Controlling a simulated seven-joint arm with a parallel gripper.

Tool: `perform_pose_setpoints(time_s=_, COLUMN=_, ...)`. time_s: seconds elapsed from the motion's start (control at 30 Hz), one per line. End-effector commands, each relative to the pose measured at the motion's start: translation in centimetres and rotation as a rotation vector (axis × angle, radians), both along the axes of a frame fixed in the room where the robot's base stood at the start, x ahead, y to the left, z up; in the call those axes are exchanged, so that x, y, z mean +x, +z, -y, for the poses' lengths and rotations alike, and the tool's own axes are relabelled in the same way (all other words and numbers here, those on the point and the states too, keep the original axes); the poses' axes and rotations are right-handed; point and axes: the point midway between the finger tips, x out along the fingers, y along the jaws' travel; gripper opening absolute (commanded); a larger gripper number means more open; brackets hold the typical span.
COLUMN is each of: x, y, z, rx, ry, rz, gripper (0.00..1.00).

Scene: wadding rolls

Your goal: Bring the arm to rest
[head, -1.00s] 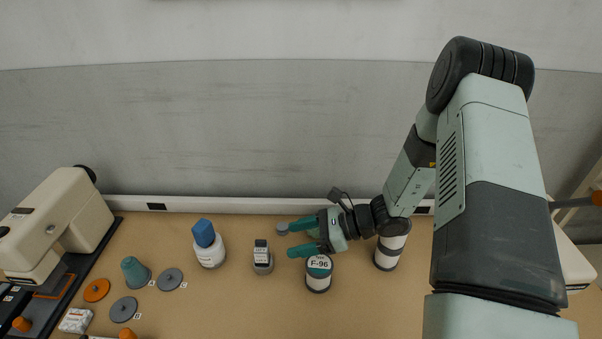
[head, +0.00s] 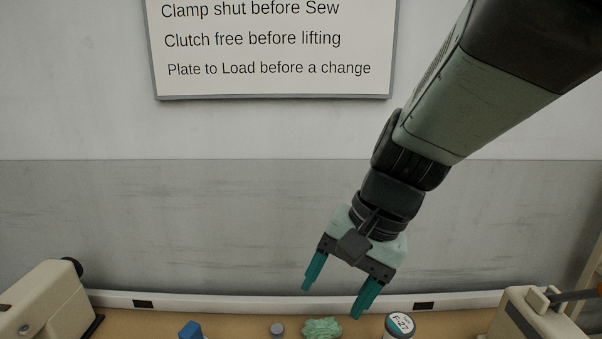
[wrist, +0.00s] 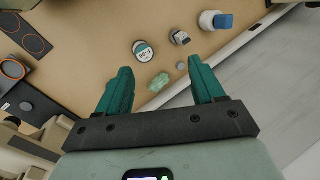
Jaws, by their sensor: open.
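My gripper (head: 331,300) hangs above the back of the bench with its fingers pointing down and apart. Nothing is between the fingers; in the wrist view my gripper (wrist: 159,65) is also open and empty. A pale green wadding piece (head: 322,327) lies on the bench below it, and it also shows in the wrist view (wrist: 160,82). A jar marked F-27 (head: 400,325) stands right of the wadding. A labelled jar (wrist: 143,52) shows beyond the fingers in the wrist view.
A small grey-topped item (head: 277,328) and a blue-capped bottle (head: 191,330) stand left of the wadding. Cream machines stand at far left (head: 45,300) and far right (head: 535,315). A sign (head: 270,50) hangs on the wall. The air around my gripper is clear.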

Motion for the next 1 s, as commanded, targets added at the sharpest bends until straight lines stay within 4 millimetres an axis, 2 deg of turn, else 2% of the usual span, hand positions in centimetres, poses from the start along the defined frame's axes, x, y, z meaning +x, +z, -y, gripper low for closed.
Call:
perform_pose_setpoints(time_s=0.03, x=-1.2, y=1.5, z=0.5, rx=-0.049, ry=0.042, rz=0.070, gripper=0.68)
perform_pose_setpoints(time_s=0.2, x=-4.6, y=5.1, z=2.8, rx=-0.216, ry=0.161, rz=0.273, gripper=0.68)
perform_pose_setpoints(time_s=0.4, x=-7.7, y=7.7, z=5.1, rx=-0.372, ry=0.250, rz=0.456, gripper=0.68)
perform_pose_setpoints(time_s=0.53, x=-8.6, y=8.3, z=5.8, rx=-0.418, ry=0.274, rz=0.510, gripper=0.68)
perform_pose_setpoints(time_s=1.0, x=-8.6, y=8.3, z=5.8, rx=-0.418, ry=0.274, rz=0.510, gripper=0.68)
